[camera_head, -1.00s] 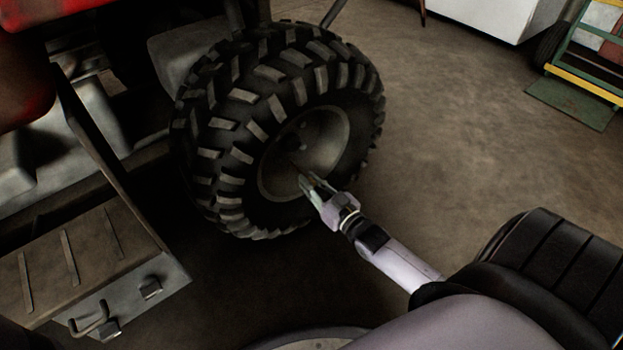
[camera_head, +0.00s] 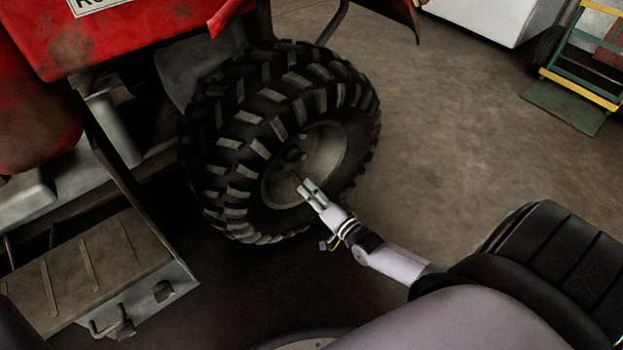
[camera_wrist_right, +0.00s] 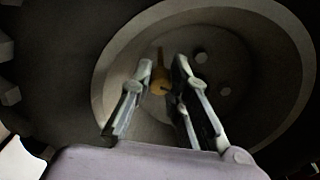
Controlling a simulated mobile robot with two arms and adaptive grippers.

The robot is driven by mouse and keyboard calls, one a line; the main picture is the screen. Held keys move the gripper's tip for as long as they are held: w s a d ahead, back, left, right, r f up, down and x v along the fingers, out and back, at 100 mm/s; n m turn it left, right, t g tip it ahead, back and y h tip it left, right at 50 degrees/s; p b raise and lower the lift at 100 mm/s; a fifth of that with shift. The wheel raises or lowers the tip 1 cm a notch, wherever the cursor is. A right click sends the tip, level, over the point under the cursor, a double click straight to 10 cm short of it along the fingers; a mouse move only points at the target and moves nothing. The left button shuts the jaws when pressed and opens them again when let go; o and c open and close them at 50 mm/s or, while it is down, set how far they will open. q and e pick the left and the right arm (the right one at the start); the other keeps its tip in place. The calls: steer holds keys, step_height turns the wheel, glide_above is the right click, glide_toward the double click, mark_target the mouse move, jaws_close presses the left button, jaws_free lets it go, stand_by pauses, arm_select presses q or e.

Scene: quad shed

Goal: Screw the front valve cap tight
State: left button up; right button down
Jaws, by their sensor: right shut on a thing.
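The front wheel of the quad (camera_head: 222,170) has a black knobbly tyre and a dull grey rim (camera_head: 322,155). My right gripper (camera_head: 305,186) reaches into the lower part of the rim from the front right. In the right wrist view its two fingers (camera_wrist_right: 162,75) are closed on a small yellow-brown valve cap (camera_wrist_right: 158,86). A thin stem (camera_wrist_right: 160,56) shows just beyond the cap, in line with it. I cannot tell how far the cap sits on the stem. In the head view the cap is too small to make out clearly. My left gripper is out of view.
The quad's red bodywork (camera_head: 150,35) hangs above and left of the wheel. A metal footrest (camera_head: 95,262) juts out at lower left. The concrete floor (camera_head: 450,140) right of the wheel is clear. A green hand truck (camera_head: 570,100) stands at the upper right.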

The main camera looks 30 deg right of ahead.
steer(key=m, duration=0.5)
stand_by(0.6)
steer(key=c, duration=1.5)
jaws_free()
steer(key=s, duration=0.8)
steer(key=s+d, duration=0.1)
steer(key=s, duration=0.3)
